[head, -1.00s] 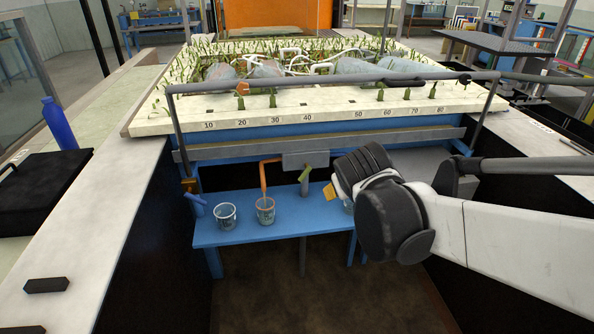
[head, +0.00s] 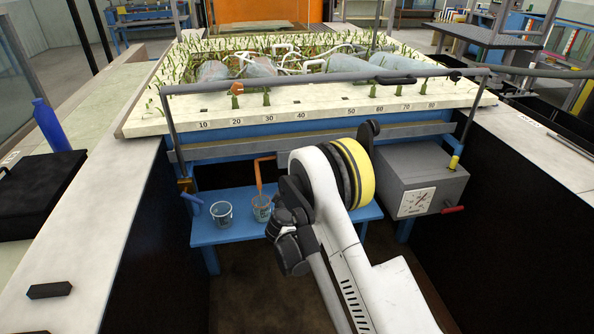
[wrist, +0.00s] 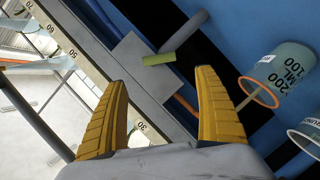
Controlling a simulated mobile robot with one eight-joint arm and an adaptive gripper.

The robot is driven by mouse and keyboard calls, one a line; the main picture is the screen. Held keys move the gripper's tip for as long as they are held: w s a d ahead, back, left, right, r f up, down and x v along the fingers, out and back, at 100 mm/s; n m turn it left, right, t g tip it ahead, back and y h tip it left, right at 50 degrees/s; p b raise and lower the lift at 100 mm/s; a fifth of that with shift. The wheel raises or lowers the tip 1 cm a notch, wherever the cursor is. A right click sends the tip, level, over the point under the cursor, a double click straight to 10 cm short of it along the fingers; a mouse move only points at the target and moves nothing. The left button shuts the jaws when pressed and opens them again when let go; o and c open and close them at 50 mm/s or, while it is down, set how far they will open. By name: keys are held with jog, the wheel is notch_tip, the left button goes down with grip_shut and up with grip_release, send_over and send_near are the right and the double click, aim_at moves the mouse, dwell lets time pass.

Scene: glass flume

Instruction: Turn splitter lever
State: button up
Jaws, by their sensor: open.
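The lever shows ahead of the gap between the fingertips, and nothing is held. I cannot tell how far it is from the tips. In the head view my arm hides the lever and the gripper. An orange tube (head: 259,177) points down into a cup (head: 262,208). That cup (wrist: 287,73) also shows right of the fingers in the wrist view.
Another clear cup (head: 221,214) stands on the blue bench (head: 228,234). A grey box with a dial (head: 424,165) and a red handle (head: 453,209) is to the right. A grey rail (head: 300,81) crosses above, in front of the planted flume bed.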

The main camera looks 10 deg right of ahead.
jog(key=b+x, duration=0.3)
jog(key=x, duration=0.6)
jog(key=shift+w+d+f, duration=0.15)
jog(key=shift+w+f, duration=0.05)
jog(key=shift+w, duration=0.1)
jog(key=shift+w+d, duration=0.2)
jog(key=shift+w, duration=0.25)
jog(key=shift+c, duration=0.2)
jog(key=c, duration=1.1)
jog(key=shift+c, duration=0.2)
